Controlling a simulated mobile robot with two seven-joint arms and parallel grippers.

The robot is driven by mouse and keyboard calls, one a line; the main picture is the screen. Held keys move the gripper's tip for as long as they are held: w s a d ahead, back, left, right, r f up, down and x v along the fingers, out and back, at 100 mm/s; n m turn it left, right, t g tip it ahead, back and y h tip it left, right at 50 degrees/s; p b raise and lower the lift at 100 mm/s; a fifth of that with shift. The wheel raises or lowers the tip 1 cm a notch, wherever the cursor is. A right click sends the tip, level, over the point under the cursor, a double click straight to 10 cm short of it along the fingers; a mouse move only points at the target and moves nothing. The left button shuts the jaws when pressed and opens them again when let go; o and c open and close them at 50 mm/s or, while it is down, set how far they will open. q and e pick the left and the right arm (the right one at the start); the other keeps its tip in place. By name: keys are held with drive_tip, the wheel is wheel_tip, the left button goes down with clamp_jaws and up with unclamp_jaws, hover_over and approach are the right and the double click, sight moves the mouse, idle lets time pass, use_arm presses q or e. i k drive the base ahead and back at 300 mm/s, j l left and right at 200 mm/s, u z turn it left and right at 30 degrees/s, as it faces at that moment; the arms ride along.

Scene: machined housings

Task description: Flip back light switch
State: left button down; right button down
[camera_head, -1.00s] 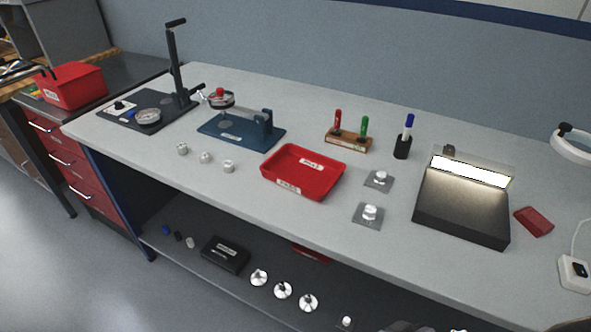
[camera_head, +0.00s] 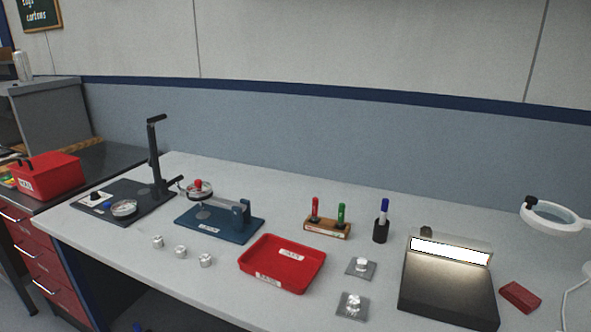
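The black light box (camera_head: 447,291) stands at the right of the bench, with its light strip (camera_head: 450,251) glowing white. A small dark knob-like part (camera_head: 427,231) sits at the top left of the strip; I cannot tell whether it is a switch. A white cable (camera_head: 567,296) runs down at the right edge, and whatever lies at its lower end is out of view. Neither of my grippers is in view.
A red tray (camera_head: 283,264), a marker holder (camera_head: 381,231), a wooden rack (camera_head: 327,229) and two small plates with metal parts stand left of the box. Presses and a red toolbox (camera_head: 46,175) are at left.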

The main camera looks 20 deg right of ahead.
sight(427, 230)
drive_tip(key=z, duration=2.7)
drive_tip(key=k+j, duration=0.5)
drive_tip(key=k, duration=0.15)
